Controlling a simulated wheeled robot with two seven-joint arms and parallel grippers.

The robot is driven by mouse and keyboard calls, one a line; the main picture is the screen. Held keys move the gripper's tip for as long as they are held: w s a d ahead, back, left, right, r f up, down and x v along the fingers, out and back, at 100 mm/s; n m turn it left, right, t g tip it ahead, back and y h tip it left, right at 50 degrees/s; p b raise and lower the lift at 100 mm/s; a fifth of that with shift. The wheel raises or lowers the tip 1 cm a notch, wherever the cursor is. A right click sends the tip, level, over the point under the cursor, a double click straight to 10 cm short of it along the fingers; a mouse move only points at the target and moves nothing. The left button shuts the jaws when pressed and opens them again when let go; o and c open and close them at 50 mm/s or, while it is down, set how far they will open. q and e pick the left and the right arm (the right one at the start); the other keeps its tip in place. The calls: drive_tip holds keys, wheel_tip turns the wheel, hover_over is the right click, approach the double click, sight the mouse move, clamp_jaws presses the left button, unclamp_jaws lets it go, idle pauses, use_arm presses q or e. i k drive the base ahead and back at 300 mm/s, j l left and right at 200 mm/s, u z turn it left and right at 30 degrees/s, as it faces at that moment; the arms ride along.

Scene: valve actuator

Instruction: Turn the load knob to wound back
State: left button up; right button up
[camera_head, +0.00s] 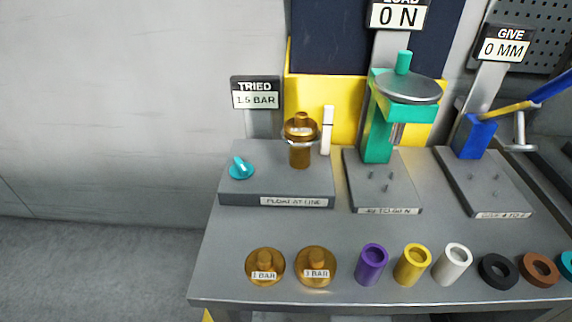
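The load station (384,205) is a grey base in the middle of the bench with a green frame (378,120) standing on it. A round grey disc (408,85) sits near the top of the frame, with a green upright knob (403,62) above it. I cannot tell whether this is the load knob or how far it is turned. A sign (397,16) above reads 0 N. Neither of my grippers is in view.
The left station (275,187) has a teal knob (241,168), a brass fitting (300,150) and a 1.5 BAR sign (255,95). A blue lever device (474,137) stands right. Two brass weights (265,267) and several rings line the bench's front (215,285).

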sight(241, 170)
drive_tip(key=l+u, duration=0.2)
drive_tip(key=u, duration=0.2)
drive_tip(key=l+u, duration=0.15)
drive_tip(key=u, duration=0.3)
drive_tip(key=k+l+u, duration=0.1)
drive_tip(key=u, duration=0.3)
drive_tip(key=k+l+u, duration=0.1)
drive_tip(key=u, duration=0.3)
